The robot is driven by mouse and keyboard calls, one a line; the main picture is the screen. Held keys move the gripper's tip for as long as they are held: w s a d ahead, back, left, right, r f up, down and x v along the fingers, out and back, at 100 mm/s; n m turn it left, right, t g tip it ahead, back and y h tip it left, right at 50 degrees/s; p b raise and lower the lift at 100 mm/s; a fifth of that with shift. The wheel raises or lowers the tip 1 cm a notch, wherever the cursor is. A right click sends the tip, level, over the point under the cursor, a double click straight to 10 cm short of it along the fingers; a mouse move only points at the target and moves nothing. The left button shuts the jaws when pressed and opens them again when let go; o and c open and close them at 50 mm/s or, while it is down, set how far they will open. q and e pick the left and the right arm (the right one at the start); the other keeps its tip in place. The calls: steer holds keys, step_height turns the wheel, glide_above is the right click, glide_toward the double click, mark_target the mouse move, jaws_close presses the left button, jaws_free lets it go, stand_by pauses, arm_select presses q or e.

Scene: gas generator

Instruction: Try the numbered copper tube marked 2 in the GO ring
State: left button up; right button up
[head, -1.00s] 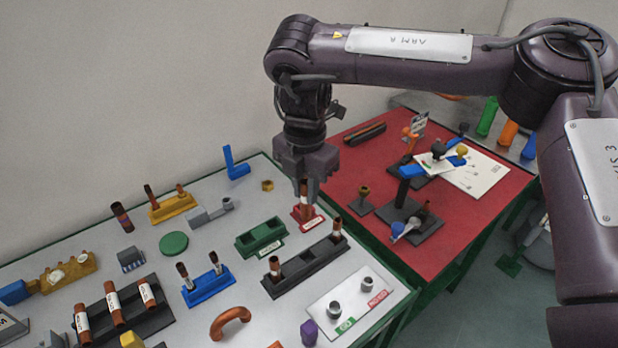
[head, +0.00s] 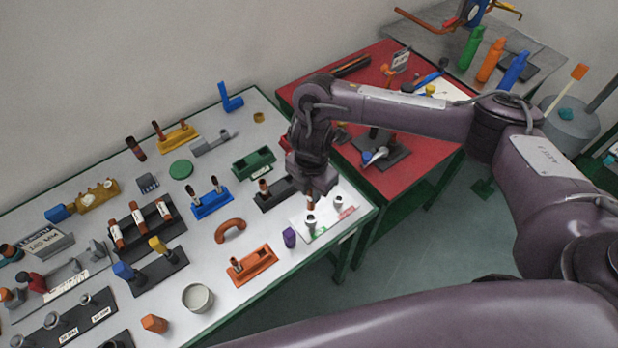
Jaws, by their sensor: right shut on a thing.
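My right gripper (head: 316,192) is shut on a copper tube (head: 310,204), held upright with its lower part showing below the fingers. The tube is right over the GO ring (head: 310,222), a grey ring by the green label on the white gauge plate (head: 325,226). I cannot tell whether the tube's lower end is just above the ring or at its mouth. The number on the tube is not readable. The NO GO ring (head: 338,202) is on the same plate, to the right. My left gripper is not in view.
A dark rack (head: 270,196) with an upright tube stands left of the gripper, partly hidden by it. A green block (head: 254,163), a purple piece (head: 289,238) and an orange holder (head: 252,264) are near. The red table (head: 300,90) adjoins behind.

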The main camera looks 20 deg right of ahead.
mark_target(311, 206)
steer(key=shift+w, duration=0.1)
step_height(311, 206, down, 5)
steer(key=b, duration=0.3)
steer(key=shift+r, duration=0.1)
stand_by(0.3)
stand_by(1.2)
steer(key=shift+f, duration=0.35)
steer(key=shift+f+b, duration=0.9)
steer(key=shift+f, duration=0.35)
steer(key=shift+r, duration=0.15)
stand_by(0.6)
